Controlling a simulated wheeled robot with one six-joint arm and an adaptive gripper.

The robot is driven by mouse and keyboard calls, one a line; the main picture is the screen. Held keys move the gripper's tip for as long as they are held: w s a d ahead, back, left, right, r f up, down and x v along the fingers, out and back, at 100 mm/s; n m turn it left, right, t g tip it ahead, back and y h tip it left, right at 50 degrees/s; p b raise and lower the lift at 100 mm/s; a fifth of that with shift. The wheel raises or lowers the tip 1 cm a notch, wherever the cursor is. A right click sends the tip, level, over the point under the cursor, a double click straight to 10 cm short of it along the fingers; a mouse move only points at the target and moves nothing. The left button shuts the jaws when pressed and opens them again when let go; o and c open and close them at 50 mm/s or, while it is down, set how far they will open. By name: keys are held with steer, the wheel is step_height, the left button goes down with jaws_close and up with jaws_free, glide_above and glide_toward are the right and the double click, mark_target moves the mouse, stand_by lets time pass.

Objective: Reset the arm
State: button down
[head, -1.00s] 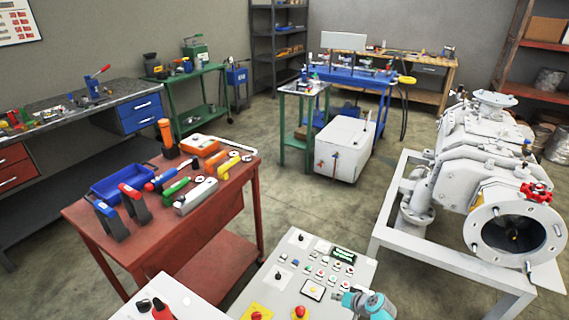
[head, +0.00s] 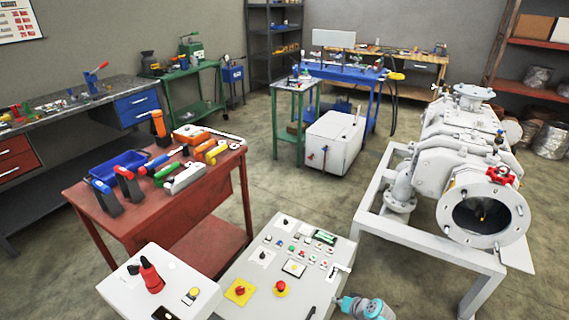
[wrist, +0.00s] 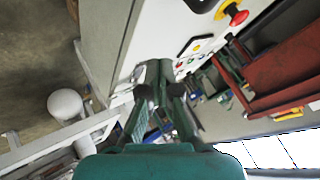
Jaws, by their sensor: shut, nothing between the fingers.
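My gripper (wrist: 158,92) points away from the camera in the wrist view, its dark fingers shut and empty above a teal body. The white side and face of the control console (wrist: 150,30) are beyond it, with a red button (wrist: 238,17) at the top right. In the head view only a teal and grey part of my arm shows at the bottom edge, right of the control console (head: 262,262). The gripper itself cannot be made out there.
A red tool table (head: 215,205) stands left of the console. A white pump (head: 460,150) on a white frame (head: 425,238) stands to the right. A second white box with a red handle (head: 150,277) is at the front left. Open floor lies between console and pump frame.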

steer(key=s+f+t+h, duration=0.1)
steer(key=s+f+h, duration=0.1)
steer(key=s, duration=1)
steer(key=s+f+t+h, duration=0.1)
steer(key=s+f, duration=0.2)
steer(key=s, duration=1)
steer(key=s+r+t+h, duration=0.1)
steer(key=s+r, duration=0.4)
steer(key=s, duration=0.3)
steer(key=s+r+t+h, duration=0.1)
steer(key=s+r, duration=0.3)
steer(key=s, duration=0.4)
steer(key=s+r+t, duration=0.1)
steer(key=s+r, duration=0.4)
steer(key=r, duration=0.5)
steer(key=s+r+n+t, duration=0.1)
steer(key=s+r, duration=0.4)
steer(key=r, duration=0.5)
steer(key=s+a+r+n+t, duration=0.1)
steer(key=s+r, duration=0.4)
steer(key=r, duration=0.5)
steer(key=shift+r, duration=0.3)
steer(key=shift+a, duration=0.1)
